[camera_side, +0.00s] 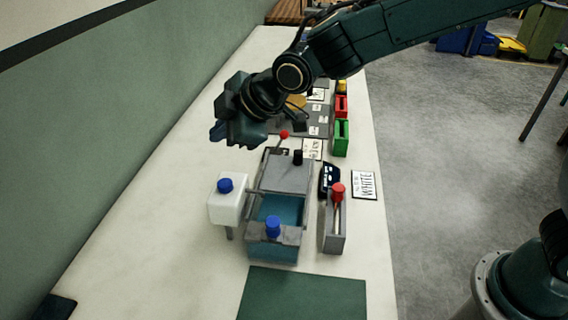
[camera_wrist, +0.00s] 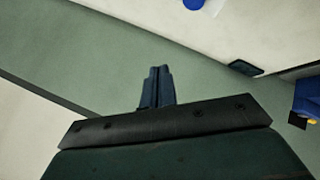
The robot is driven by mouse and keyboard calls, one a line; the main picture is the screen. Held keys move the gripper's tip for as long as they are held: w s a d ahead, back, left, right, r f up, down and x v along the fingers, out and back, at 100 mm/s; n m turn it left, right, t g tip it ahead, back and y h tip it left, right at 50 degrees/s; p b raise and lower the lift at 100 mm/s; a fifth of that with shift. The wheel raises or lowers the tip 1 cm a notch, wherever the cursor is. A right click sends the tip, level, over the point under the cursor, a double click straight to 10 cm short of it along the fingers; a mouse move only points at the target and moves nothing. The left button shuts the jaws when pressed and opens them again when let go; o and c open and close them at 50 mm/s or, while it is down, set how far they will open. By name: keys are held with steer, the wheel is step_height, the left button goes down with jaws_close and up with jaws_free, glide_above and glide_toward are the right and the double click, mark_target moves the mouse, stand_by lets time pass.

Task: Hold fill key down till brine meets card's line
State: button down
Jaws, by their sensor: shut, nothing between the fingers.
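My gripper (camera_side: 217,134) is shut and empty, raised above the bench to the left of the grey tank (camera_side: 288,172). Its closed fingers also show in the wrist view (camera_wrist: 157,85), pointing toward the green wall. Blue-teal liquid (camera_side: 283,208) shows in the tank's open part. A blue knob (camera_side: 273,226) sits at the tank's front and another blue cap (camera_side: 225,185) tops a white container (camera_side: 228,208) to its left. I cannot tell which part is the fill key. A card marked WHITE (camera_side: 364,184) lies on the right; no level line is readable.
A red knob (camera_side: 338,190) tops a grey slotted stand right of the tank. A red-ball lever (camera_side: 284,134) and black knob (camera_side: 297,156) are behind. Green (camera_side: 341,138) and red (camera_side: 341,106) holders stand farther back.

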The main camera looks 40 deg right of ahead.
steer(key=shift+f, duration=0.15)
glide_toward(221, 180)
steer(key=shift+w+a+f, duration=0.4)
steer(key=shift+w+f, duration=0.05)
steer(key=shift+w, duration=0.25)
steer(key=shift+w+a+f, duration=0.4)
steer(key=shift+w+f, duration=0.05)
steer(key=shift+w, duration=0.3)
steer(key=shift+w+a+f, duration=0.4)
steer(key=shift+w, duration=0.3)
steer(key=shift+f, duration=1.05)
stand_by(4.3)
